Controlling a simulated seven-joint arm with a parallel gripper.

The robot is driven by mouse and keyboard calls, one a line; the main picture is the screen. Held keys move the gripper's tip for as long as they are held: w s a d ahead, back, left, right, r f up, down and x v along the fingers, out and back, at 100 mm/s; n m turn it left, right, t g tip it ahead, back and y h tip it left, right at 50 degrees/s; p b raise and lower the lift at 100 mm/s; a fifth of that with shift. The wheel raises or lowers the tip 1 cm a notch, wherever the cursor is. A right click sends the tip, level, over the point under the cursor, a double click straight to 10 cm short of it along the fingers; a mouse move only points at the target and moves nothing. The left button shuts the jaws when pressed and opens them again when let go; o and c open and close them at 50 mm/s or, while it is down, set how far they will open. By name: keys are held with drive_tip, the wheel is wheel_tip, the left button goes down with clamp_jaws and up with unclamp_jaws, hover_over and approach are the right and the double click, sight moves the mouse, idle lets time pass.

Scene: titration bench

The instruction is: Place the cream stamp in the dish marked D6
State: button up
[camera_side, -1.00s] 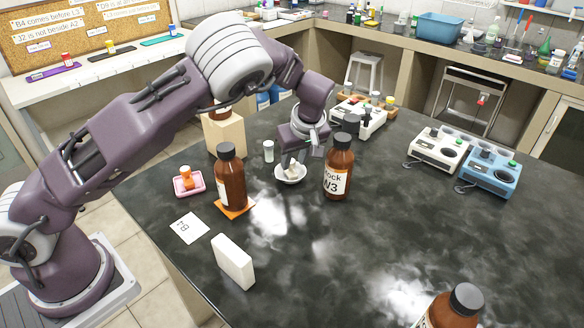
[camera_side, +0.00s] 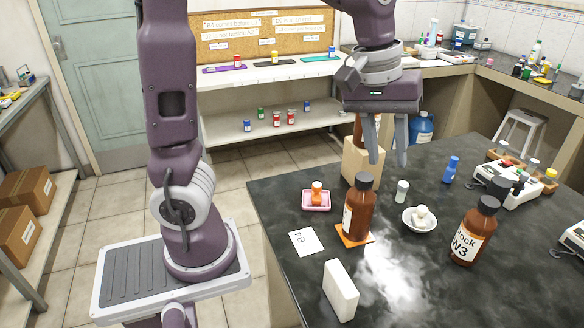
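The cream stamp (camera_side: 421,211) sits in a small white dish (camera_side: 420,228) on the dark bench, right of the middle. No D6 mark is readable on this dish. My gripper (camera_side: 388,163) is raised above and to the left of the dish in the picture, clear of it. Its two fingers point down and stand apart, with nothing held between them.
Brown bottles stand left (camera_side: 359,212) and right (camera_side: 474,232) of the dish. A small grey-white vial (camera_side: 402,191), an orange stamp (camera_side: 317,192) in a pink dish (camera_side: 317,208), a marked card (camera_side: 306,241) and a white block (camera_side: 340,290) are also on the bench.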

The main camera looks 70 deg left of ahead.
drive_tip(key=s+m+t+y, duration=0.1)
drive_tip(key=s+m+t, duration=0.2)
drive_tip(key=s+m, duration=0.5)
drive_tip(key=s, duration=1)
drive_tip(key=shift+d+r, duration=0.3)
drive_tip(key=shift+r, duration=0.05)
